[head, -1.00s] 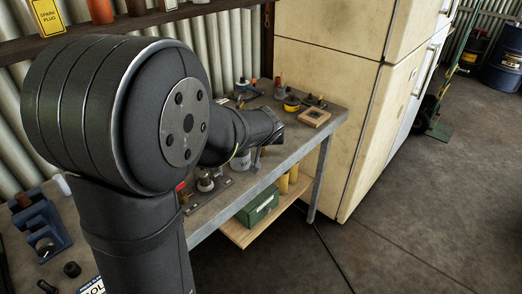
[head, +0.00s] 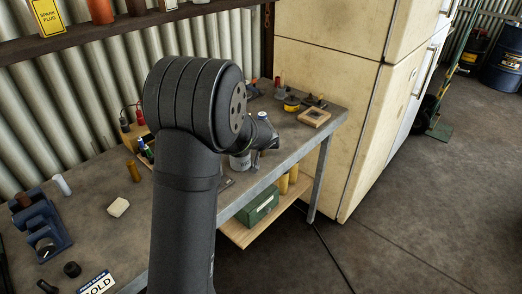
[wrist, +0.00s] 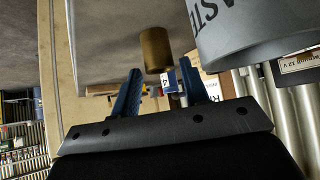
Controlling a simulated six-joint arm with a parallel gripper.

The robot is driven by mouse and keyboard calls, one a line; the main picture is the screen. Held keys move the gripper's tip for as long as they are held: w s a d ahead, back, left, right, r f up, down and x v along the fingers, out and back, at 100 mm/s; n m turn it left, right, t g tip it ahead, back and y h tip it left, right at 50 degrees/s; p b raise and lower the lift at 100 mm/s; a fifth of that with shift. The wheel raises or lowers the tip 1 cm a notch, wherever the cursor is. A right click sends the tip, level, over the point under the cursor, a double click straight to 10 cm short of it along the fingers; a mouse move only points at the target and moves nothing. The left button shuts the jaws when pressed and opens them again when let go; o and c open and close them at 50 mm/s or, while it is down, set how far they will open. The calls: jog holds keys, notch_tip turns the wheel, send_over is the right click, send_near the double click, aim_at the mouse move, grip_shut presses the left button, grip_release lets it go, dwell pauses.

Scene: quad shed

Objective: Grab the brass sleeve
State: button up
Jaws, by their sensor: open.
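A brass-coloured cylinder, apparently the brass sleeve, shows in the wrist view (wrist: 155,50), just past the gap between my fingertips. My gripper (wrist: 160,68) has its two blue fingers spread, with nothing visible held between them. How far the cylinder stands from the fingertips I cannot tell. In the head view a small brass-coloured cylinder (head: 133,170) stands upright on the bench, left of my arm. I cannot tell for certain that both views show the same one. My arm hides my fingers in the head view.
A large grey can (wrist: 250,32) is close on the right in the wrist view. On the bench (head: 85,225), a blue vise-like tool (head: 42,228) and a pale block (head: 118,207) stand to the left. A wooden frame (head: 314,117) lies near the far right end.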

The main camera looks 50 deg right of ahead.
jog(key=shift+x, duration=1.35)
jog(key=c, duration=0.8)
jog(key=shift+r, duration=0.1)
